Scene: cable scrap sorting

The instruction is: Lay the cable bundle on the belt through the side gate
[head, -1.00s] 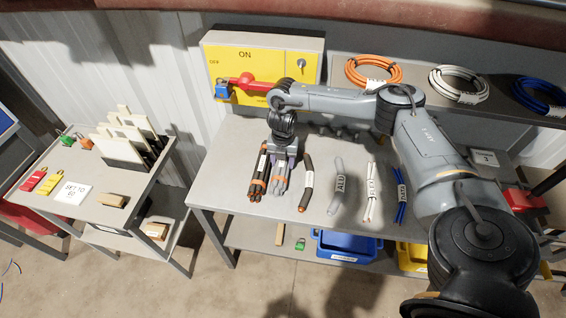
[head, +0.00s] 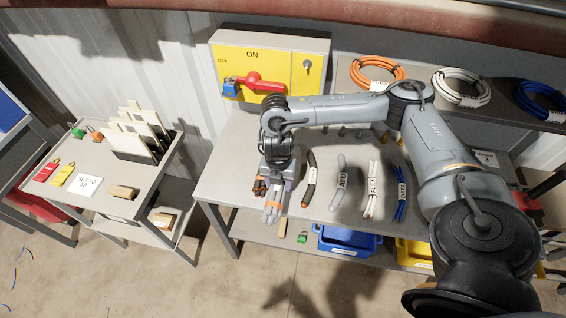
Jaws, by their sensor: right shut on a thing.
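Several cable bundles lie in a row on the grey workbench (head: 222,188). My right gripper (head: 273,190) points down at the left end of this row. It is shut on a grey cable bundle (head: 272,211) with an orange band, whose lower end sticks out below the fingers near the bench's front edge. A dark bundle with orange ends (head: 259,187) shows partly beside it on the left, mostly hidden by the gripper. My left gripper is not in view. I cannot clearly make out the belt or the side gate.
To the right lie a black-orange cable (head: 309,180), a grey labelled bundle (head: 340,181), a white bundle (head: 371,190) and a blue bundle (head: 401,193). A yellow switch box (head: 285,70) stands behind. A side table (head: 60,200) stands left, across a gap.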

